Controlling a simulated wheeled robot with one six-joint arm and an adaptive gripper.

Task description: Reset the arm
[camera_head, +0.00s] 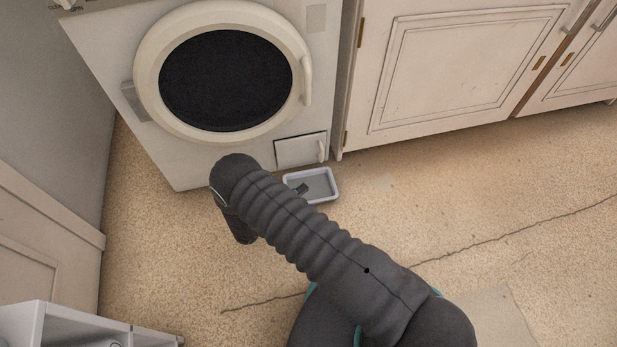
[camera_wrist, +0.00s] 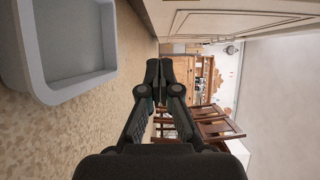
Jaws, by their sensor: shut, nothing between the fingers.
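My gripper (camera_wrist: 158,72) is shut and empty in the wrist view, its two dark fingertips together. It points along the room, low over the floor, with a grey tray to its left in that picture. In the head view my dark ribbed arm (camera_head: 310,225) reaches from the lower right toward the washing machine and bends down at its far end. The arm hides most of my gripper there. A small dark piece shows against the tray, perhaps the fingertips; I cannot tell for sure.
The shallow grey tray (camera_head: 322,197) lies on the floor before the washing machine (camera_head: 165,165), whose round door looks shut; it also shows in the wrist view (camera_wrist: 75,92). Cabinets (camera_head: 440,85) stand to the right. A grey-white unit (camera_head: 45,325) is at lower left. Floor right of the arm is clear.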

